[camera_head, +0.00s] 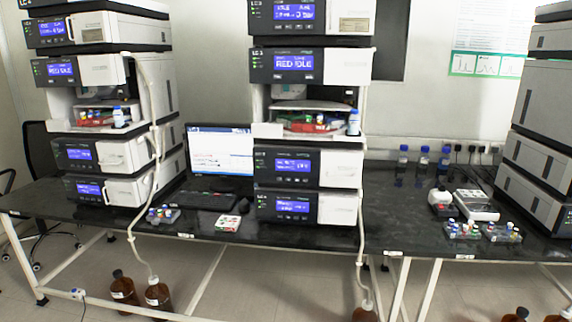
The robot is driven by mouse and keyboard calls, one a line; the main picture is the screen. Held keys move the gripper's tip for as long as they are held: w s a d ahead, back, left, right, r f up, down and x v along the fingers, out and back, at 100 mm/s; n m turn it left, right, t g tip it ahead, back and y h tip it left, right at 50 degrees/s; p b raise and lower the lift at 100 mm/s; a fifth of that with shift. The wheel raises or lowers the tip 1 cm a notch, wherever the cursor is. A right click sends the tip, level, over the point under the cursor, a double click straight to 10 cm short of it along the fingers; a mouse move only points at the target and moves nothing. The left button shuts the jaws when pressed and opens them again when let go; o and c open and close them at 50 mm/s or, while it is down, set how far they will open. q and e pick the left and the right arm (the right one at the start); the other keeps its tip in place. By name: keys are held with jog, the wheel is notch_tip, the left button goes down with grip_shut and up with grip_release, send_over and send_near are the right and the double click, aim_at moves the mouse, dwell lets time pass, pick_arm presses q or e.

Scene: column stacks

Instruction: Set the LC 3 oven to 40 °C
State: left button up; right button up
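Two column stacks of white and dark modules with blue displays stand on a black bench, one at the left (100,69) and one in the middle (345,67). A third stack (547,110) at the right edge shows its grey side. The small labels and display figures are too small to read surely, so I cannot tell which module is the LC 3 oven or its temperature. One display in the middle stack (294,63) and one in the left stack (62,69) seem to read "RED IDLE". Neither of my grippers is in view.
Vial racks (463,229) and a white device (476,205) lie on the right bench (400,225), near blue-capped bottles (422,158). Brown bottles (158,293) stand on the floor below the bench.

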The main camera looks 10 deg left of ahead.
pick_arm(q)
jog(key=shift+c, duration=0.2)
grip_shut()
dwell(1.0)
